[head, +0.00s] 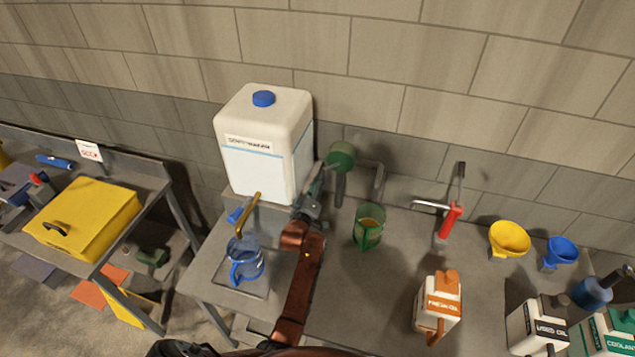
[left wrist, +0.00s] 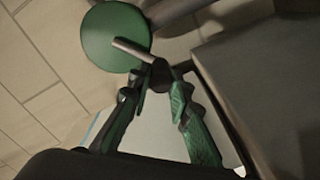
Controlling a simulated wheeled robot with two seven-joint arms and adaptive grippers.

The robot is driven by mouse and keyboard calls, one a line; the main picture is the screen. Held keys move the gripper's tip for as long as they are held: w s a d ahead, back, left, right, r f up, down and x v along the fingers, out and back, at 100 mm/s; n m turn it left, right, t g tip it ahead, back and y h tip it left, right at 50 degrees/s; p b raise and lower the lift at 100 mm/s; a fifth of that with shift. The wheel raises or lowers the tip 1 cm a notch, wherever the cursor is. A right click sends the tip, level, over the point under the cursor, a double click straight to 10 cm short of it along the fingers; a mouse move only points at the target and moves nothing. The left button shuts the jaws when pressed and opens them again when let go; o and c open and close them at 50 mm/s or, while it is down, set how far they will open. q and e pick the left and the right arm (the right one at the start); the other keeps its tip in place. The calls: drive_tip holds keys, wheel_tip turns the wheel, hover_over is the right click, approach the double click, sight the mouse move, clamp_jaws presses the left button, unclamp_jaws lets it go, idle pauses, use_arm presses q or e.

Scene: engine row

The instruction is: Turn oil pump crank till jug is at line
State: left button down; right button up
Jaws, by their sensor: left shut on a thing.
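The oil pump (head: 341,155) has a round green body at the back of the bench; the left wrist view shows its green disc (left wrist: 115,37). My left gripper (head: 314,192) is at the pump's left side. In the left wrist view, its green-padded fingers (left wrist: 158,82) are shut on the dark crank handle (left wrist: 160,72). A grey spout (head: 379,178) bends down over the green jug (head: 369,238). The jug stands upright on the bench with some amber oil in it. I cannot make out a fill line. My right gripper is not in view.
A large white washer-fluid tank (head: 262,165) stands left of the pump, close to my gripper. A blue jug (head: 246,262) sits below its tap.

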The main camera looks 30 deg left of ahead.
use_arm(q)
drive_tip(key=c, duration=2)
unclamp_jaws()
drive_tip(key=shift+c, duration=0.2)
